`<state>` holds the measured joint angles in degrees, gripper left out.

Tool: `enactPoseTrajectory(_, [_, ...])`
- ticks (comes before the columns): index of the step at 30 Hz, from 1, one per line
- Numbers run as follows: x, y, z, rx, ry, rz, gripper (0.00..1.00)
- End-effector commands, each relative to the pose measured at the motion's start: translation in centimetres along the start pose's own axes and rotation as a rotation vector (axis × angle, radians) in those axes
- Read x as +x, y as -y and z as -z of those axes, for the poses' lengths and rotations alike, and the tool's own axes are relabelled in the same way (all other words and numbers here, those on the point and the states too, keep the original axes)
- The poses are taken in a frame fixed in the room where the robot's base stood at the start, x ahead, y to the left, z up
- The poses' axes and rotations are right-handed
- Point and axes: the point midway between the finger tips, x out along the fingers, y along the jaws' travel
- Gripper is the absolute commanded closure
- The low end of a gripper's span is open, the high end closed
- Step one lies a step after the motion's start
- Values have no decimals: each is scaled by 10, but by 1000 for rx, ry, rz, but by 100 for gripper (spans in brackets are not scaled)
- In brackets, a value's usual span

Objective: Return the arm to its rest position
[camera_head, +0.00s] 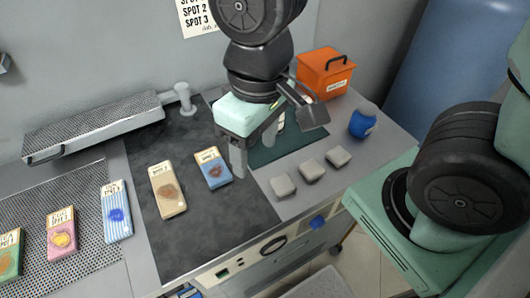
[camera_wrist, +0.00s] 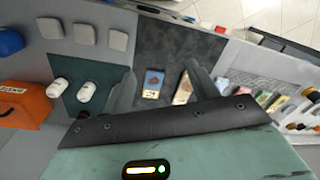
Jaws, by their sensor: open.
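My gripper (camera_head: 254,158) hangs over the worktop near the dark green mat, with its fingers pointing down. In the wrist view its two fingers (camera_wrist: 160,85) stand apart with nothing held between them.
An orange box (camera_head: 325,73), a blue round object (camera_head: 363,122) and three grey blocks (camera_head: 311,170) stand to the right. The green mat (camera_head: 285,150) holds two white bottles (camera_wrist: 60,91). A metal cover (camera_head: 95,127) lies behind.

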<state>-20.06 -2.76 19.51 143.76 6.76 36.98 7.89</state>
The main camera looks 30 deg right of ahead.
Motion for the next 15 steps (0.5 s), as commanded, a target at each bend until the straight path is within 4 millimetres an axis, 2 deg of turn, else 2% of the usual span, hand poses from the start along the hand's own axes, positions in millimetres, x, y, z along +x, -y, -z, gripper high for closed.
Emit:
enactPoseTrajectory(1, [-1,7,-12,-89,-2,-6,41])
enactPoseTrajectory(4, [-2,14,-24,-195,0,-11,41])
enactPoseTrajectory(15, [2,15,-27,-220,2,-12,41])
